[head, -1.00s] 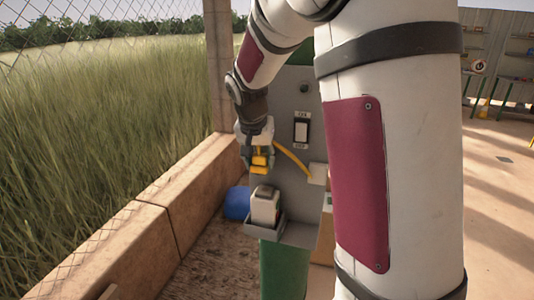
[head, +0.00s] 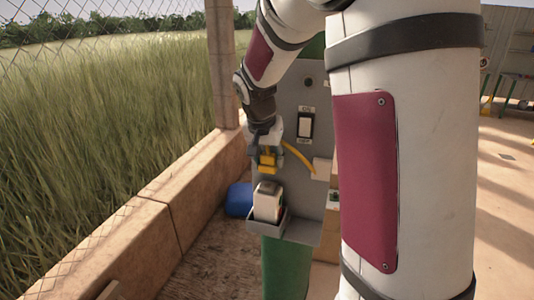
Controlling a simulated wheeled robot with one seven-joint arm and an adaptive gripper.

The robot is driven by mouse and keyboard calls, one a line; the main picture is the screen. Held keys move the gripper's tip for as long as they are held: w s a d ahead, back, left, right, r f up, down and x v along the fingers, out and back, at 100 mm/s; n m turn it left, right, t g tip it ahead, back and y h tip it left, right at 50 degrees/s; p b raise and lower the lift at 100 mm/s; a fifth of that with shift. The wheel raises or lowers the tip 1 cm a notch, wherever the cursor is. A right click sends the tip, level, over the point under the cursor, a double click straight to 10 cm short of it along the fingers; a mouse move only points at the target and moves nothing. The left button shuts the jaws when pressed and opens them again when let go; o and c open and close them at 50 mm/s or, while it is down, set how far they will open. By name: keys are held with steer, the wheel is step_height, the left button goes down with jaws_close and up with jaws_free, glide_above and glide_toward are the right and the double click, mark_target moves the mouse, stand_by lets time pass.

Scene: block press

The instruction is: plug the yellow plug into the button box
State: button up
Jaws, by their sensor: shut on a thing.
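My gripper (head: 267,154) is shut on the yellow plug (head: 267,167) in the head view and holds it in the air, pointing down. A yellow cable (head: 300,157) runs from near the plug to a pale block on the grey panel. The button box (head: 268,201), a pale box with a dark top, sits in a grey tray on the panel's front, just below the plug. A gap shows between the plug and the box. The socket on the box is too small to make out.
The grey panel (head: 310,95) carries a rocker switch (head: 305,125) and a dark round knob. A blue cylinder (head: 239,200) lies left of the tray (head: 266,229). A low brick wall (head: 180,200) runs along the left. My own arm hides much of the right.

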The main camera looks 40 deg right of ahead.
mark_target(267, 166)
steer(key=shift+f+b, duration=0.5)
steer(key=shift+f, duration=1.05)
steer(key=shift+f, duration=0.6)
stand_by(1.3)
steer(key=o, duration=1.2)
steer(key=shift+c, duration=0.2)
steer(key=shift+a+r, duration=0.1)
steer(key=v, duration=1.1)
steer(key=shift+a+r, duration=0.2)
steer(key=shift+r, duration=0.15)
steer(key=shift+s, duration=0.15)
steer(key=s+a+n+t+y, duration=0.1)
steer(key=s+a+n, duration=0.4)
steer(key=s+a, duration=0.2)
steer(key=s+a+n+t+y, duration=0.1)
steer(key=s+a+n, duration=0.4)
steer(key=s, duration=0.7)
steer(key=a+y, duration=0.1)
steer(key=a, duration=0.1)
steer(key=shift+s+a+r+t, duration=0.25)
steer(key=shift+s+r+t, duration=0.05)
steer(key=shift+t, duration=0.1)
